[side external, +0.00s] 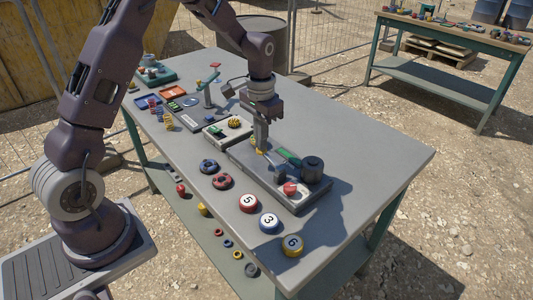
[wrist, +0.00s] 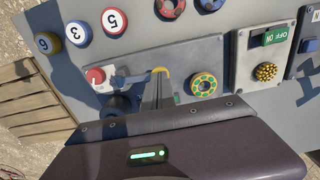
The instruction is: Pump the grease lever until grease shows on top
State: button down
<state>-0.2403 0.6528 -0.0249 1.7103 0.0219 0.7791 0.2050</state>
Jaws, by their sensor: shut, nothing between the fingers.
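A grey panel (side external: 321,193) lies on the workbench. It carries a black cylinder (side external: 312,168), a red knob (side external: 290,188) and a green piece (side external: 287,157). My gripper (side external: 261,146) points down over the panel's left part, fingers shut and empty. A small yellow piece (side external: 260,152) is at the fingertips. In the wrist view it is a yellow curved piece (wrist: 160,69) just beyond my fingers (wrist: 158,90); I cannot tell whether they touch. The grease lever is not clearly recognisable; my gripper hides part of the panel. No grease is distinguishable.
Numbered round pieces, including a red 5 (side external: 248,203), stand along the near edge. A switch box (side external: 228,130) is beside the panel. A yellow-green ring (wrist: 204,84) is right of my fingers in the wrist view. The bench's right side is clear.

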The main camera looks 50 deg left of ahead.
dwell(0.3)
jog(key=shift+f, duration=1.55)
jog(key=shift+r, duration=1.7)
